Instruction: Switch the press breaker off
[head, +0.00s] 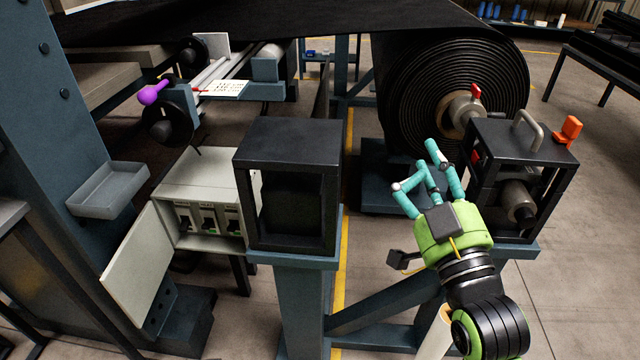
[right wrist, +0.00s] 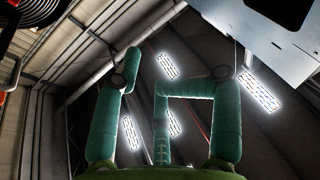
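A pale grey breaker box (head: 205,172) stands at the left of the black frame, its door (head: 140,262) swung open to the lower left. Three dark breaker switches show inside: a left one (head: 184,222), a middle one (head: 209,222) and a right one (head: 233,225). Their labels and lever positions are too small to tell. My right gripper (head: 418,170), green with teal fingers, is well to the right of the box, beyond the black frame. Its fingers are spread and empty; they also show against the ceiling in the right wrist view (right wrist: 170,85). My left gripper is not in view.
An open black frame (head: 243,200) on a blue post stands between my right gripper and the box. A second black frame (head: 553,180) is close at the gripper's right. A large black belt roll (head: 400,75) is behind. A grey tray (head: 108,190) is at left.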

